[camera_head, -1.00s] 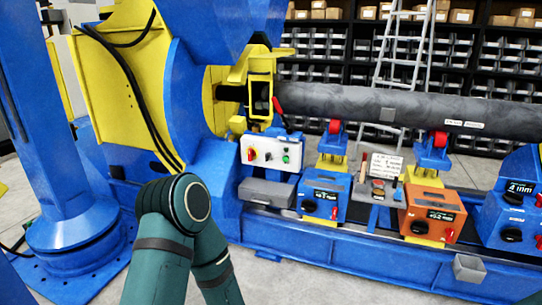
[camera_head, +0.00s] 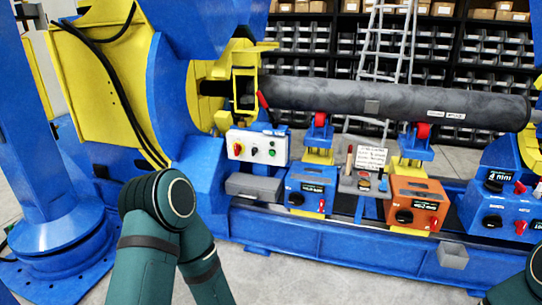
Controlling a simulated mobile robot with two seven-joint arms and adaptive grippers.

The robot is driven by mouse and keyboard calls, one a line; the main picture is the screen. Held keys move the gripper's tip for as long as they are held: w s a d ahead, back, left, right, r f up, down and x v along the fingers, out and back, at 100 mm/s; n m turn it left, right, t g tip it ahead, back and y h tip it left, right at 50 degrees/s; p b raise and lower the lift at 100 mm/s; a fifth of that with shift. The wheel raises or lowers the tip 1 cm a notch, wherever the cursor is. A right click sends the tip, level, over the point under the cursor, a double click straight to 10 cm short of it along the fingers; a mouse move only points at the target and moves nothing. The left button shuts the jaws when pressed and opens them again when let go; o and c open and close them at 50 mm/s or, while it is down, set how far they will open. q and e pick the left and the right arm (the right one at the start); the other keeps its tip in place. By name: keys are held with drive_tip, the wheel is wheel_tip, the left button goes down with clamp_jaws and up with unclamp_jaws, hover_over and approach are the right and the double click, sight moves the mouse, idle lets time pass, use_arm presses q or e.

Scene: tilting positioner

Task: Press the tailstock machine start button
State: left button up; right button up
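A white control panel (camera_head: 257,136) is fixed to the front of the blue and yellow machine, left of centre. It carries a red switch on a yellow base (camera_head: 238,149), a dark knob (camera_head: 254,151) and a green button (camera_head: 272,153). I see no readable label saying which button is the tailstock start. My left arm's teal links stand at lower left, below and left of the panel, and do not touch it. A piece of my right arm shows at the lower right corner. Neither gripper is in view.
A long grey pipe (camera_head: 390,101) runs right from the machine's clamp. Below it are a blue box (camera_head: 306,190), an orange box (camera_head: 411,202) and another blue box (camera_head: 505,208) on a blue rail (camera_head: 330,238). A small grey tray with tools and a sign (camera_head: 371,156) stands between.

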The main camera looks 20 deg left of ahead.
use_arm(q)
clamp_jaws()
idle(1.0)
